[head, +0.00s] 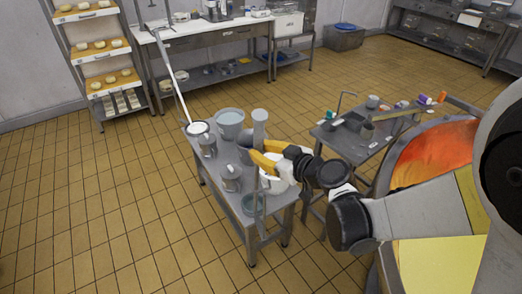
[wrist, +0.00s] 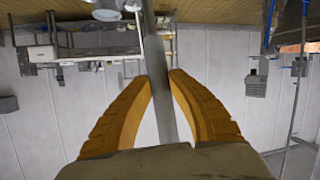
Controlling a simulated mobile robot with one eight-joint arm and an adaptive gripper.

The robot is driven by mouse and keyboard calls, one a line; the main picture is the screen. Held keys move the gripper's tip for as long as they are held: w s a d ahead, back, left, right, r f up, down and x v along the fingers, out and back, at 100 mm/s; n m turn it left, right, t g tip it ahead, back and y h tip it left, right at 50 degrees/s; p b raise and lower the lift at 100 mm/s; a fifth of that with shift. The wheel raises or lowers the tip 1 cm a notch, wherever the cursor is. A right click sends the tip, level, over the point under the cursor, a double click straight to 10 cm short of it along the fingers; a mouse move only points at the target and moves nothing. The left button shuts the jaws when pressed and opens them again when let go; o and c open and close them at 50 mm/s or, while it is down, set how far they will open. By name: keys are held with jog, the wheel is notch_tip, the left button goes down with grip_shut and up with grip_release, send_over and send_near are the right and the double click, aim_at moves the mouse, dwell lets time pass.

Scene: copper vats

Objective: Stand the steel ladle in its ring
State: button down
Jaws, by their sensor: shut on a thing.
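My gripper (head: 264,160) has yellow fingers and is over the right side of the grey steel table (head: 228,205) in the head view. In the wrist view my gripper (wrist: 160,80) is shut on a straight grey steel shaft (wrist: 158,85), which looks like the handle of the steel ladle. The shaft runs up between the fingers toward the top edge of the picture. Its lower end is hidden by the gripper, and I cannot make out the ladle's bowl. I cannot clearly tell a ring for the ladle in either view.
The table holds a bucket (head: 230,122), steel jugs (head: 232,178), a grey cylinder (head: 260,128) and a bowl (head: 253,204). A long white pole (head: 176,82) slants down to its far left corner. A second table (head: 352,148) and orange-filled vat (head: 432,152) stand right. Floor at left is clear.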

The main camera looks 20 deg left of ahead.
jog(key=shift+w+a+r, duration=0.1)
jog(key=shift+w+a, duration=0.05)
jog(key=shift+w, duration=0.25)
dwell(0.4)
jog(key=c, duration=1.2)
grip_release()
jog(key=shift+c, duration=0.2)
jog(key=s+d+m+h, duration=0.4)
jog(key=s+d, duration=0.2)
jog(key=d, duration=0.6)
jog(key=s+d+m+h+b, duration=0.1)
jog(key=s+d+m+h, duration=0.3)
jog(key=s+d, duration=0.3)
jog(key=s+d+m+h+b, duration=0.1)
jog(key=s+d+m+h, duration=0.3)
jog(key=d, duration=1.3)
jog(key=shift+s+d+r+m+g, duration=0.35)
jog(key=shift+s+m, duration=0.25)
jog(key=shift+s, duration=0.55)
